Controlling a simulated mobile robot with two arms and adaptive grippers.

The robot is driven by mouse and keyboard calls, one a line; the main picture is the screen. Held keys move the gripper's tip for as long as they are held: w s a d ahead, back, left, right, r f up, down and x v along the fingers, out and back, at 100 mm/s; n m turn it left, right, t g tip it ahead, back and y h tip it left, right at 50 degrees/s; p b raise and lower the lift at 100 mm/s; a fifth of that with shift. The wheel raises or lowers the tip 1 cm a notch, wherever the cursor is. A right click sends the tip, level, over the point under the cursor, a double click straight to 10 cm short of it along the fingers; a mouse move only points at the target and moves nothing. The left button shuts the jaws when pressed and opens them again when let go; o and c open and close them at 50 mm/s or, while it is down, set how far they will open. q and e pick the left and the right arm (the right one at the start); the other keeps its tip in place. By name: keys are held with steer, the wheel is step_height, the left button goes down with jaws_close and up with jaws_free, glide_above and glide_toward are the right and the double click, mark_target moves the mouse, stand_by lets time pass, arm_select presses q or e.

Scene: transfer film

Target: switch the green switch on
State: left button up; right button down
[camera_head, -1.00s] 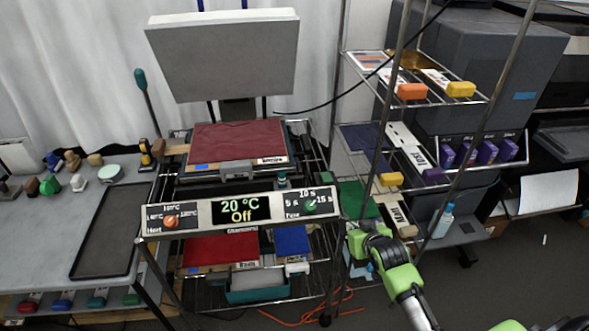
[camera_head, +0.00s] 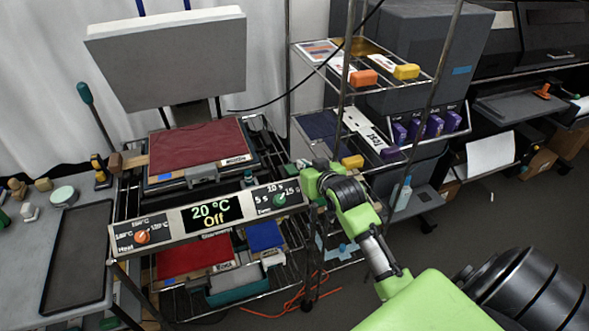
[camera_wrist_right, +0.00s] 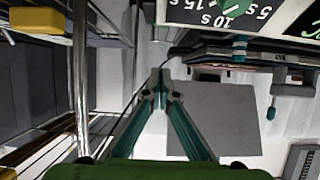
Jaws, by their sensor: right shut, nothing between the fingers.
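The green switch (camera_head: 279,200) is a round knob marked Time on the right part of the press's front panel (camera_head: 160,243), with 5 s, 10 s and 15 s around it. The display (camera_head: 212,214) reads 20 °C and Off. My right gripper (camera_head: 308,178) is at the panel's right end, beside the green switch; its fingertips are hard to make out there. In the right wrist view my right gripper (camera_wrist_right: 160,82) is shut and empty. The green switch (camera_wrist_right: 237,5) is cut off at that view's top edge, apart from the fingers. My left gripper is out of view.
An orange Heat knob (camera_head: 141,237) is on the panel's left part. The press plate (camera_head: 170,60) stands raised above a red cloth (camera_head: 197,145). A wire shelf (camera_head: 365,75) with colored blocks stands close to the right of the press.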

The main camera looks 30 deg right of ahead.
steer(key=p, duration=0.1)
glide_above(295, 170)
steer(key=s+a, duration=0.1)
steer(key=s, duration=0.1)
steer(key=f, duration=0.3)
steer(key=shift+w+a+f, duration=0.15)
steer(key=shift+w+f, duration=0.05)
steer(key=shift+w, duration=0.05)
step_height(295, 170, down, 3)
steer(key=shift+s+f+p, duration=0.15)
steer(key=shift+p, duration=0.6)
steer(key=shift+s+a+f, duration=0.1)
steer(key=shift+s+f, duration=0.05)
steer(key=shift+f, duration=0.3)
